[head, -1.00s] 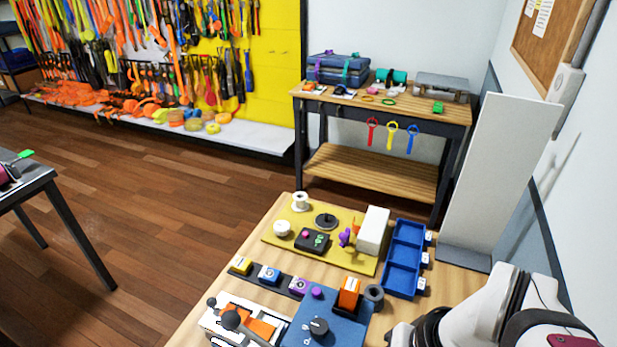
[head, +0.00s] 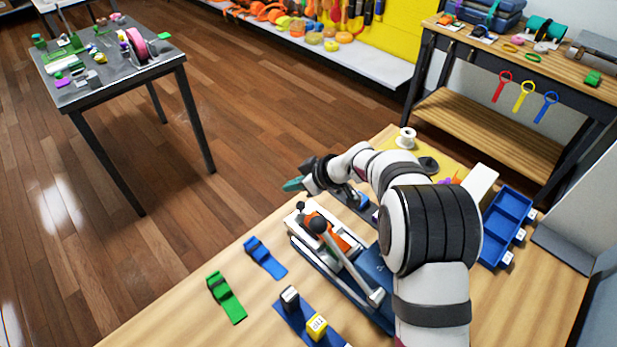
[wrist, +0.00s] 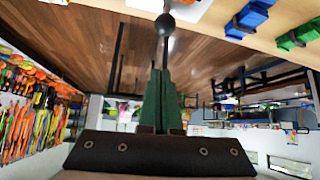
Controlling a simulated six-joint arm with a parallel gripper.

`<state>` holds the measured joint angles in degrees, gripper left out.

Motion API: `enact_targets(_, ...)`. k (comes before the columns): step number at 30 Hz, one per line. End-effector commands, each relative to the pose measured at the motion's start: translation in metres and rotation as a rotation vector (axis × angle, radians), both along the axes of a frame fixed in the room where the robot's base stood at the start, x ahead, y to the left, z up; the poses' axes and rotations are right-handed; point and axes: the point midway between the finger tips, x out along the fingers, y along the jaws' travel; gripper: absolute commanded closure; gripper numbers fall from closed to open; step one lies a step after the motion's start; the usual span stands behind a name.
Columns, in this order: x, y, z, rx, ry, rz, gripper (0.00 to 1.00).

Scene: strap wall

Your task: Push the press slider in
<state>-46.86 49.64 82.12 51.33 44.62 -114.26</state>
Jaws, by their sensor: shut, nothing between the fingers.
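The press (head: 296,240), a white and metal frame with an orange block (head: 327,233), stands on the wooden table in the head view. A large black ball (head: 318,225) tops its long lever, and a smaller dark knob (head: 300,206) sits at its far end. I cannot tell surely which part is the slider. My gripper (head: 293,184) is above and beyond the press's far end, its green fingers shut and empty, pointing left. In the wrist view, a black ball on a rod (wrist: 165,24) shows past my fingertips (wrist: 160,68), apparently apart from them. My arm hides part of the blue base (head: 374,272).
Green (head: 226,297) and blue (head: 265,257) clips lie left of the press. A blue rail with a yellow block (head: 316,326) is in front. A blue bin tray (head: 507,222) and white box (head: 481,184) stand right. The table's left edge is clear.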

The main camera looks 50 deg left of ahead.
Motion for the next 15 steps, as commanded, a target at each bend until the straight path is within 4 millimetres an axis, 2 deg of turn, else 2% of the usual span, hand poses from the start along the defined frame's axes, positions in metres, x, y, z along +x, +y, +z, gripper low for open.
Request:
enact_targets(6, -0.007, 0.031, -0.035, -0.001, 0.002, 0.001, 1.00)
enact_targets(9, -0.001, 0.010, -0.036, -0.002, 0.003, -0.005, 1.00)
enact_targets(15, 0.002, -0.008, -0.039, -0.001, 0.002, -0.002, 1.00)
